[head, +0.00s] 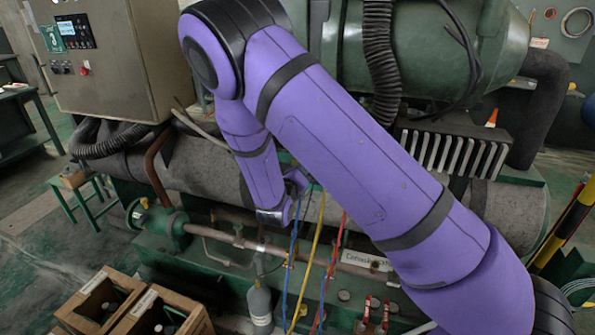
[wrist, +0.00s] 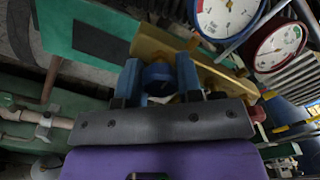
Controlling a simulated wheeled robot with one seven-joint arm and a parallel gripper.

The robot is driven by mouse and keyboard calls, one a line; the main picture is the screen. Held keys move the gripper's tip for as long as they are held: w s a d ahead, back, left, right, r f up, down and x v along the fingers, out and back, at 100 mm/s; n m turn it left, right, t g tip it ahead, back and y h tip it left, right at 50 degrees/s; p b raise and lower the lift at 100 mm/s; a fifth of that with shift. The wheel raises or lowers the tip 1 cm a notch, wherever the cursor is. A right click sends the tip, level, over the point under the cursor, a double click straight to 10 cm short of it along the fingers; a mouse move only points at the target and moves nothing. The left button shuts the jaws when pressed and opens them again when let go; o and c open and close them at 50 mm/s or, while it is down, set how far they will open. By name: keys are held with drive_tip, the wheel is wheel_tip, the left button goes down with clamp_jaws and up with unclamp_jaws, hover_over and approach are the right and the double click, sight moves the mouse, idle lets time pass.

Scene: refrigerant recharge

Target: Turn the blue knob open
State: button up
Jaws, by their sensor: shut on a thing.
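The blue knob (wrist: 158,73) sits on the brass manifold (wrist: 205,67) in the wrist view. My gripper (wrist: 160,79) is shut on it, with one blue finger on each side. The fingers hide part of the knob, and I cannot tell how far it is turned. A gauge with a blue rim (wrist: 228,14) and a gauge with a red rim (wrist: 279,46) stand to the right of the knob. In the head view my purple arm hides the knob and most of the manifold.
Blue (head: 289,270), yellow (head: 313,255) and red (head: 334,265) hoses hang below my arm in the head view. A grey cylinder (head: 260,306) stands near them. A control cabinet (head: 105,55) is at upper left, and open boxes (head: 165,315) are at lower left.

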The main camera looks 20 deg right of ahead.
drive_tip(key=shift+n, duration=0.9)
drive_tip(key=o, duration=0.9)
drive_tip(key=v, duration=1.1)
